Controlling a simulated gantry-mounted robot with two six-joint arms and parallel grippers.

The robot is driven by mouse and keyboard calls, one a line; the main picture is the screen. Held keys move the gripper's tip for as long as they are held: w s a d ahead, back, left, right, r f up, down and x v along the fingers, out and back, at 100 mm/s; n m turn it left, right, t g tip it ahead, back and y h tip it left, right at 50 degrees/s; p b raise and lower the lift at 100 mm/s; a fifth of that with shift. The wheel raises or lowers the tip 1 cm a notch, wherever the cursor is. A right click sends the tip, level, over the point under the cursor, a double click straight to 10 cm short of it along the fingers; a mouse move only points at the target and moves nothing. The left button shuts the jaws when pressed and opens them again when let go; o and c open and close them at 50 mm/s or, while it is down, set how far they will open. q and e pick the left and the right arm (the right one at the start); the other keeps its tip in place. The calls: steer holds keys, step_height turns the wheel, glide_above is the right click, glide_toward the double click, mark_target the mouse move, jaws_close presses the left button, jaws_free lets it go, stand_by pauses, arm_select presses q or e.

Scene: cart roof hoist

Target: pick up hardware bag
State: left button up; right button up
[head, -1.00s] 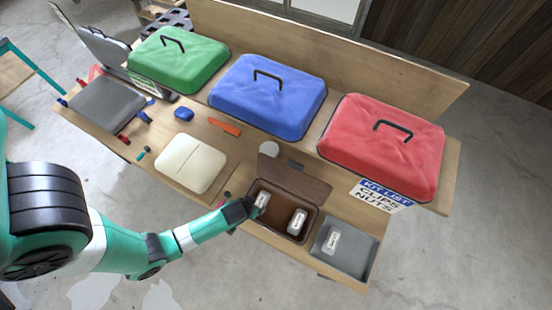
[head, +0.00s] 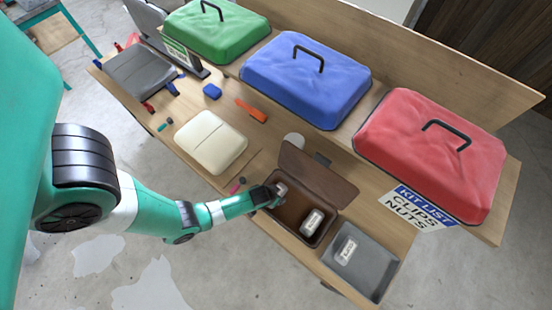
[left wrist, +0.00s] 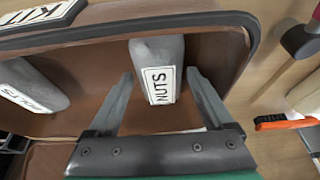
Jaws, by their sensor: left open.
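The brown open case (head: 327,228) holds two grey hardware bags with white labels. The bag labelled NUTS (left wrist: 158,68) stands at the case's left end, partly covered by my gripper in the head view (head: 282,187). My left gripper (left wrist: 160,74) is open, with one finger on each side of the NUTS bag; contact cannot be told. In the head view the gripper (head: 270,195) reaches over the case's left edge. The other bag (head: 312,221) sits farther right in the case; its label is only partly readable in the left wrist view (left wrist: 32,85). My right gripper is not in view.
A grey tray (head: 385,283) with another labelled bag (head: 346,250) stands right of the case. A kit list sign (head: 418,208) reads CLIPS, NUTS. The case's raised lid (head: 318,174) stands behind. Green, blue and red covers line the back.

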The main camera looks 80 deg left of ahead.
arm_select(q)
steer(key=shift+f, duration=0.1)
steer(key=c, duration=1.2)
step_height(320, 180, up, 9)
steer(key=p, duration=0.6)
steer(key=shift+r+p, duration=0.6)
steer(key=shift+p, duration=0.05)
steer(key=shift+f, duration=0.1)
